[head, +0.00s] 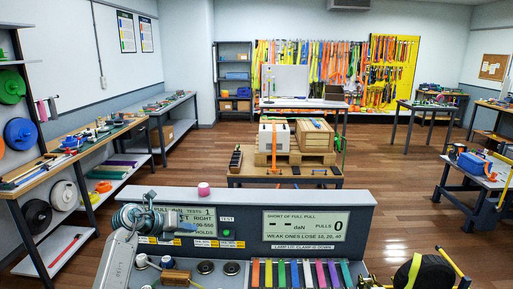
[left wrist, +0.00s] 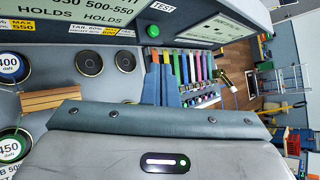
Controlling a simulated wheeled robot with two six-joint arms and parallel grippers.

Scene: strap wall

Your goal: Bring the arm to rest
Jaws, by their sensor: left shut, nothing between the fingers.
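My left gripper (head: 182,226) shows in the head view at the left of a grey test console (head: 330,200). It is shut with nothing in it, above the console's lower left part and in front of its left label panel. My left arm comes up from the bottom left. My right gripper is in neither view.
The console carries a green TEST button (left wrist: 152,31), a row of coloured strips (head: 300,273) and round sockets (left wrist: 88,63). A wooden block (left wrist: 53,100) lies among the sockets. A low table (head: 285,181) with crates stands behind. Open wooden floor (head: 400,210) lies to the right.

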